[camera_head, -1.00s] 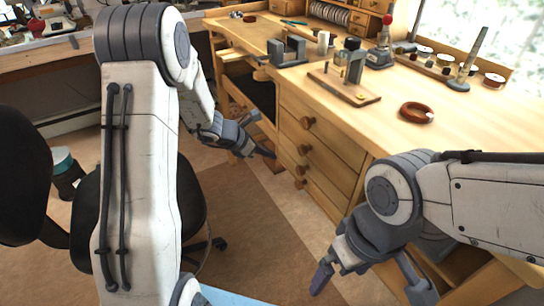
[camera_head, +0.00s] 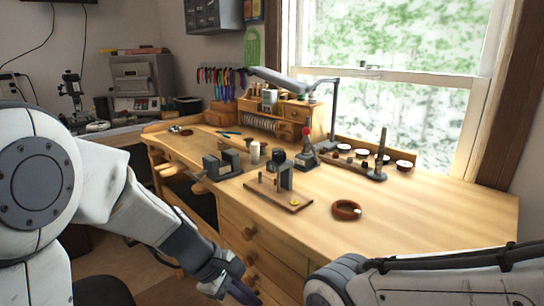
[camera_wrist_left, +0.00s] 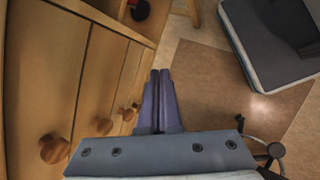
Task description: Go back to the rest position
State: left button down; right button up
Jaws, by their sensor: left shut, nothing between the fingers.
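My left arm (camera_head: 130,205) comes in from the left in the head view and reaches down in front of the wooden workbench. Its gripper (camera_head: 238,290) is low beside the drawers, partly cut by the bottom edge. In the left wrist view my left gripper (camera_wrist_left: 160,75) has its two dark fingers side by side, shut and empty. My right arm (camera_head: 430,285) shows only in part at the lower right. Its gripper is below the picture.
The workbench (camera_head: 440,210) has drawers with round knobs (camera_wrist_left: 54,150) close to the left gripper. On top are a wooden-based tool stand (camera_head: 282,195), a brown ring dish (camera_head: 346,210) and a clamp block (camera_head: 222,165). Open floor (camera_wrist_left: 205,75) lies right of the fingers.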

pick_arm(q)
jog(key=s+r+m+g+y, duration=0.15)
jog(key=s+m+y, duration=0.35)
jog(key=s+m, duration=1.35)
notch_tip(320, 180, up, 18)
jog(key=m+p, duration=0.1)
jog(key=p, duration=1.7)
jog(key=shift+w+m+y, duration=0.3)
jog(key=shift+w+m, duration=0.05)
jog(key=shift+t, duration=0.25)
